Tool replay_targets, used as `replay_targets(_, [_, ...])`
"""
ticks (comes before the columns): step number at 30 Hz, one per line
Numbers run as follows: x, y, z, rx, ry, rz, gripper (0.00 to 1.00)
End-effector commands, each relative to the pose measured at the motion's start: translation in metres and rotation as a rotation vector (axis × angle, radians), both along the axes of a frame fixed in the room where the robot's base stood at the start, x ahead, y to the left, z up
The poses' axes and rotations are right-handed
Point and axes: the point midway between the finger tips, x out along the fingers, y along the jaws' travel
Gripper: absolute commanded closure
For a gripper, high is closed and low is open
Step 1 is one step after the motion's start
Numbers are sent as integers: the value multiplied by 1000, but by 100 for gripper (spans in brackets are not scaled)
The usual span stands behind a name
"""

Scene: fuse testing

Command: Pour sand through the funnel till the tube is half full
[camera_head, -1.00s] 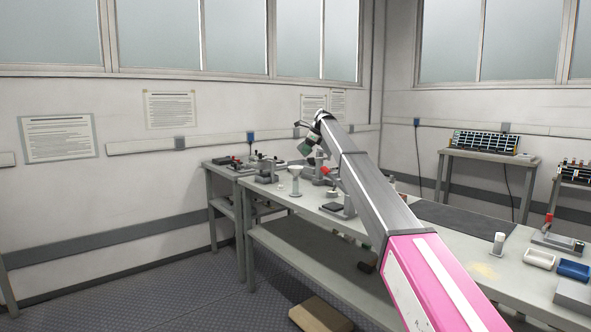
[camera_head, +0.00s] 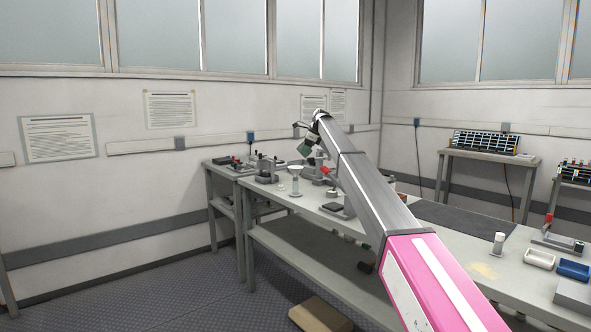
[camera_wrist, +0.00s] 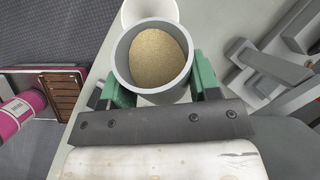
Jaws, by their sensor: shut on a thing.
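My gripper (camera_wrist: 157,88) has green fingers and is shut on a grey cup (camera_wrist: 122,66), one finger on each side. The cup holds tan sand (camera_wrist: 156,60), seen from above in the wrist view. The white funnel (camera_wrist: 150,10) shows just past the cup's far rim, partly hidden by it. In the head view my gripper (camera_head: 306,147) is above and slightly right of the funnel (camera_head: 295,170), which stands upright on the bench. The tube beneath the funnel is small there, and its fill level cannot be told. No falling sand is visible.
Grey stands and fixtures (camera_wrist: 265,65) stand close to the right of the cup in the wrist view. The long grey bench (camera_head: 300,235) also carries a white-capped cylinder (camera_head: 498,244), a white tray (camera_head: 540,259) and a blue tray (camera_head: 573,269). Spilled yellowish sand (camera_head: 482,270) lies near them.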

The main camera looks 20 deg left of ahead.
Motion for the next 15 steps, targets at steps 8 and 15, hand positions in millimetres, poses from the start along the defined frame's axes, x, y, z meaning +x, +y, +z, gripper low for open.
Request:
replay_targets(8, [0,1,-1,-16,-5,0,71])
replay_targets(15, [0,1,-1,-30,-9,0,71])
